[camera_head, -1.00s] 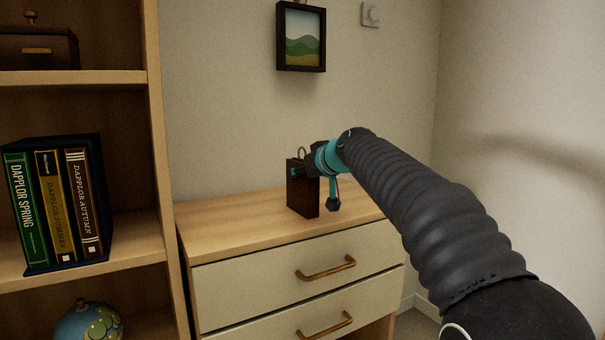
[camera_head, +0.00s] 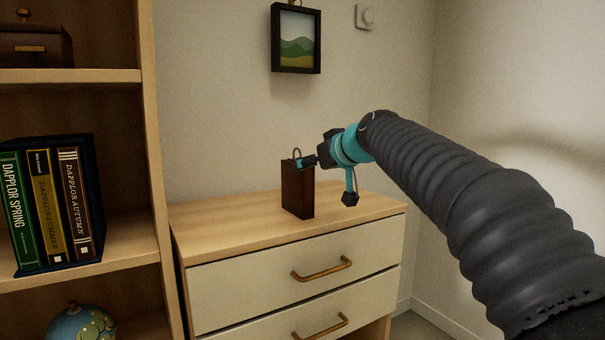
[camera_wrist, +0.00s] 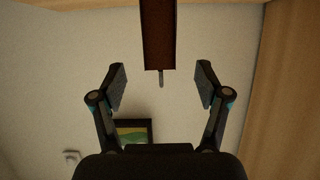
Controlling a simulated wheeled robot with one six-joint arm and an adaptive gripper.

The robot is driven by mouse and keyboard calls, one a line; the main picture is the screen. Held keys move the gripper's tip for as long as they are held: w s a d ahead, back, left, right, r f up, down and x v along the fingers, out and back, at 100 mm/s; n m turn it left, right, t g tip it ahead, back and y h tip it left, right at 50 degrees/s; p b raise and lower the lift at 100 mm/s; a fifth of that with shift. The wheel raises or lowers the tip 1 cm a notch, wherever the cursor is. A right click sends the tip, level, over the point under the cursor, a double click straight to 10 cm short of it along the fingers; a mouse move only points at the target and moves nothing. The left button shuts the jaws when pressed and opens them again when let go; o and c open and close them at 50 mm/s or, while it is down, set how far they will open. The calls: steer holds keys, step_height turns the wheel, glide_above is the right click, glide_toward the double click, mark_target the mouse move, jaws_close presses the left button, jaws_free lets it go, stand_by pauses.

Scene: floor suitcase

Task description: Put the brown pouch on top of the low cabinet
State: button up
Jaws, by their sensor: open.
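The brown pouch (camera_head: 297,190) stands upright on top of the low cabinet (camera_head: 235,220), with a small loop at its upper end. My gripper (camera_head: 303,163) is just right of the pouch's top, near the loop. In the wrist view my gripper (camera_wrist: 160,88) is open, its two fingers wide apart. There the pouch (camera_wrist: 158,35) shows upside down, its loop end level with the gap between the fingertips. Neither finger touches it in that view.
A shelf unit with several books (camera_head: 50,205) and a globe (camera_head: 82,322) stands on the left. A framed picture (camera_head: 296,40) hangs on the wall behind. The cabinet top has free room on both sides of the pouch. The cabinet's drawers have brass handles (camera_head: 322,270).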

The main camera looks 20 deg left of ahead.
steer(key=v, duration=0.4)
steer(key=shift+s+d, duration=0.1)
steer(key=shift+d, duration=0.1)
steer(key=s+d+f+m+h, duration=0.25)
steer(key=s+d+f, duration=0.35)
steer(key=d, duration=0.4)
steer(key=s+d+f+m+h, duration=0.25)
steer(key=s+d+f, duration=0.3)
steer(key=d, duration=0.35)
steer(key=s+d+f+m+g+h, duration=0.1)
steer(key=s+d+f+m+h, duration=0.1)
steer(key=s+d+f, duration=0.5)
steer(key=s+d+f+m+g+h, duration=0.2)
steer(key=s+d+f, duration=0.6)
steer(key=s+f, duration=0.6)
steer(key=shift+s+d+m+h, duration=0.3)
steer(key=shift+s+m+h, duration=0.2)
steer(key=shift+h, duration=0.2)
